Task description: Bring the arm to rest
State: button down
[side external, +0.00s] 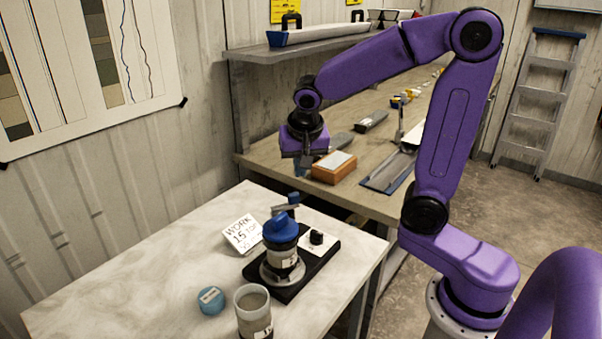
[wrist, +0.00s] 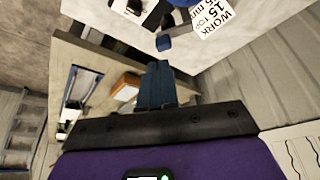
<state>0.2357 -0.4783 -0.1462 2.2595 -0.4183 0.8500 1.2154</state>
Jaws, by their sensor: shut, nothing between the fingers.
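My gripper (side external: 301,170) hangs from the purple arm, pointing down, above the gap between the white table (side external: 130,262) and the wooden bench (side external: 385,205). In the wrist view its two blue fingers (wrist: 158,66) lie together, shut and empty. A clear liner with a blue cap (side external: 281,228) stands upright in a black-based fixture (side external: 322,262) on the white table, below and in front of my gripper. My gripper appears apart from everything.
An open grey liner (side external: 253,300), a blue round cap (side external: 211,300) and a "WORK" card (side external: 243,234) are on the white table. An orange-brown block (side external: 334,168) and a blue-edged tray (side external: 388,172) lie on the bench near my gripper. A shelf (side external: 300,47) runs behind.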

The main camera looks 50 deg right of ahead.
jog(key=s+a+f+n+g+y, duration=0.1)
jog(key=s+a+n, duration=0.3)
jog(key=s+n, duration=0.6)
jog(key=s+a+f+n+g+y, duration=0.2)
jog(key=s+a+f+n, duration=0.1)
jog(key=s+n, duration=0.7)
jog(key=s, duration=0.4)
jog(key=shift+a+n, duration=0.4)
jog(key=shift+s, duration=0.1)
